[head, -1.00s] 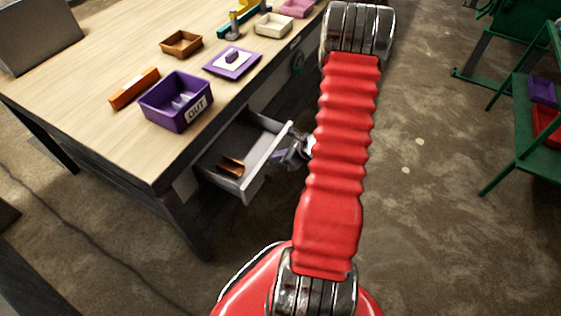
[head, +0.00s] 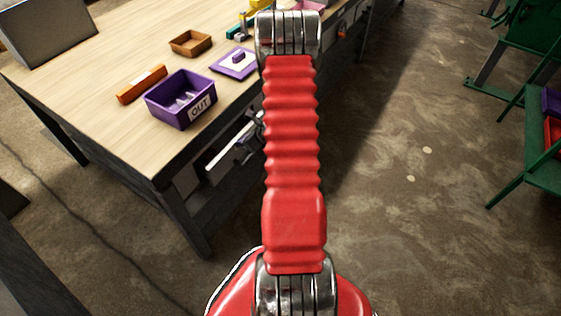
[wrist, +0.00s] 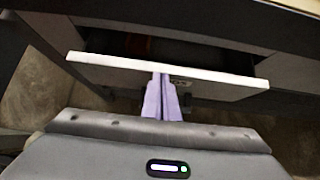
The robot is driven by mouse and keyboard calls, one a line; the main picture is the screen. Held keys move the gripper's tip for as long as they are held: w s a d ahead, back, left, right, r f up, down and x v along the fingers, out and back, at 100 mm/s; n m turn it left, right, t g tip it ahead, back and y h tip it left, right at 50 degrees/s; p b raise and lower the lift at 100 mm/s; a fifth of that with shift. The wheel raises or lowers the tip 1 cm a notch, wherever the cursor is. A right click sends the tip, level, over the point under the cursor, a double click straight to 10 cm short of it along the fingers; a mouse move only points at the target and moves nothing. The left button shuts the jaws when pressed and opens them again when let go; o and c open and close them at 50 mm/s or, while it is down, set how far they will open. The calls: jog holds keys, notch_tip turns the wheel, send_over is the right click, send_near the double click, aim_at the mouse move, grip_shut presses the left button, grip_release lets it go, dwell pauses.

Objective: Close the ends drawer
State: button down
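The drawer (head: 225,160) under the workbench stands out a little way, its pale front showing beside my arm in the head view. In the wrist view its white top edge (wrist: 205,73) crosses the picture, with a narrow dark gap behind it into the drawer. A label on its front is mostly hidden by my fingers, so I cannot read it. My gripper (wrist: 161,98) has its two lilac fingers together, tips at the drawer front; nothing shows between them. In the head view my gripper (head: 250,146) is partly hidden behind my arm.
The wooden bench top (head: 100,100) holds a purple OUT bin (head: 170,105), an orange bar (head: 142,84), a brown tray (head: 190,43) and a purple tray (head: 228,68). A green rack (head: 525,165) stands at the right. The floor between is clear.

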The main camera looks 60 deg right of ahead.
jog(key=shift+w+a+f, duration=0.1)
jog(key=shift+w, duration=1.05)
jog(key=s+f+v, duration=0.2)
jog(key=v, duration=1.1)
jog(key=shift+w, duration=0.1)
